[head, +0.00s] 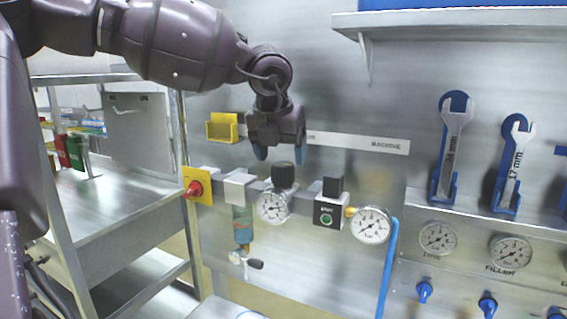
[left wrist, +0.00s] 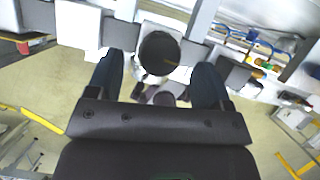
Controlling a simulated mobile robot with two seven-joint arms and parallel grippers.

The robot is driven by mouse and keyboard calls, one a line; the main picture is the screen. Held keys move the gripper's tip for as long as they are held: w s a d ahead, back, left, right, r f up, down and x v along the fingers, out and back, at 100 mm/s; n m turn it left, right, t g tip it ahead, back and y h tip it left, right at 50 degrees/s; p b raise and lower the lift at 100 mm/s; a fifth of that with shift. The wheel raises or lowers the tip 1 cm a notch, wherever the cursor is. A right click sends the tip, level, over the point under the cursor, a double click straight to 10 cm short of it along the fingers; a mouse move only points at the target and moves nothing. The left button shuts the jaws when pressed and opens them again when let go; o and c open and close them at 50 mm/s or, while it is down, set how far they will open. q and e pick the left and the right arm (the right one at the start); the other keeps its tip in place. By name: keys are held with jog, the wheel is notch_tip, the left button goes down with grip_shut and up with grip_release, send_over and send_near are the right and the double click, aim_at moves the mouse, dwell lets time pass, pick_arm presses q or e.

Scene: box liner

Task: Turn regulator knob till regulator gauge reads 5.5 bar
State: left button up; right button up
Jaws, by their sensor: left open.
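The regulator knob (head: 283,175) is a black cylinder on top of the regulator, with the round regulator gauge (head: 272,206) on its front. The gauge's scale and needle are too small to read surely. My left gripper (head: 281,153) points down just above the knob, open and empty. In the left wrist view the knob's round top (left wrist: 159,54) shows between and a little beyond the two blue fingertips (left wrist: 158,72), apart from both. My right gripper is in neither view.
A red knob (head: 194,189) on a yellow plate is to the left. A black block with a green button (head: 327,217) and a second gauge (head: 370,225) are to the right. Wrenches (head: 455,140) hang on the wall. A shelf (head: 450,20) juts out at upper right.

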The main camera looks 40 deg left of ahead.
aim_at(283, 164)
pick_arm(q)
jog(key=shift+x, duration=1.85)
jog(key=shift+c, duration=0.2)
